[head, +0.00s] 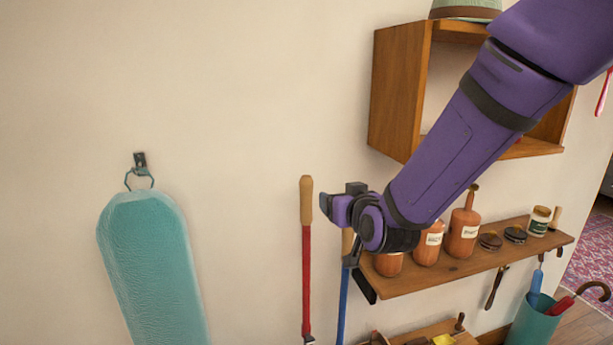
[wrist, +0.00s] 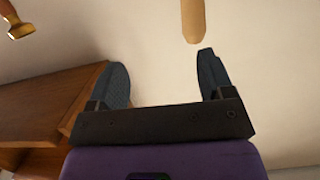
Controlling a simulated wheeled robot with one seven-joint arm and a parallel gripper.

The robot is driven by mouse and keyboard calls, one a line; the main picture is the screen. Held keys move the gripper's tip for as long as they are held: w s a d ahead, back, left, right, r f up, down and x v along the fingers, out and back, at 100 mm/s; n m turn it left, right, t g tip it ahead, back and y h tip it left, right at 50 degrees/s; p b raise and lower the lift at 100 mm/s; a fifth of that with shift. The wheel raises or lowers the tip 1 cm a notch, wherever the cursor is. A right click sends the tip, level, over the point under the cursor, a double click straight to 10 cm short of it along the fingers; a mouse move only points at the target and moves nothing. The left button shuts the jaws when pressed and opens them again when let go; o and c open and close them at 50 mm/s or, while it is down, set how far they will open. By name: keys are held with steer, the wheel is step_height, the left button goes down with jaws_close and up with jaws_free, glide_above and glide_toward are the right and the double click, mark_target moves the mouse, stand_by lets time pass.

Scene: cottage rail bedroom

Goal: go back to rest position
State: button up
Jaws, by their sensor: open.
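My gripper (wrist: 163,68) is open in the wrist view. Its two dark fingers stand apart with only bare wall between them, and nothing is held. In the head view my purple arm reaches down from the upper right, and the dark end of my gripper (head: 364,284) shows partly behind my wrist, beside the left end of the wooden shelf (head: 440,270). I cannot tell whether it touches the shelf or the blue pole (head: 344,300) close by.
A red pole with a wooden handle (head: 306,200) stands left of my wrist. A teal ironing board (head: 150,265) hangs farther left. Bottles (head: 464,232) and jars line the shelf. An open wooden box (head: 397,95) is behind my arm. The wall between board and poles is clear.

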steer(key=s+d+r+m+g+h, duration=0.1)
steer(key=s+d+r+g, duration=0.2)
steer(key=s+d, duration=0.4)
steer(key=s+d+r+m+g+h, duration=0.1)
steer(key=s+d+r+g+h, duration=0.1)
steer(key=s+d, duration=0.6)
steer(key=s+d+r+g+h, duration=0.1)
steer(key=s+d+r+g, duration=0.3)
steer(key=s, duration=1)
steer(key=d, duration=0.3)
steer(key=shift+s+d+m+g+h, duration=0.25)
steer(key=shift+d+m+g+h, duration=0.05)
steer(key=shift+d+m+g, duration=0.1)
steer(key=shift+a+r, duration=0.1)
stand_by(0.6)
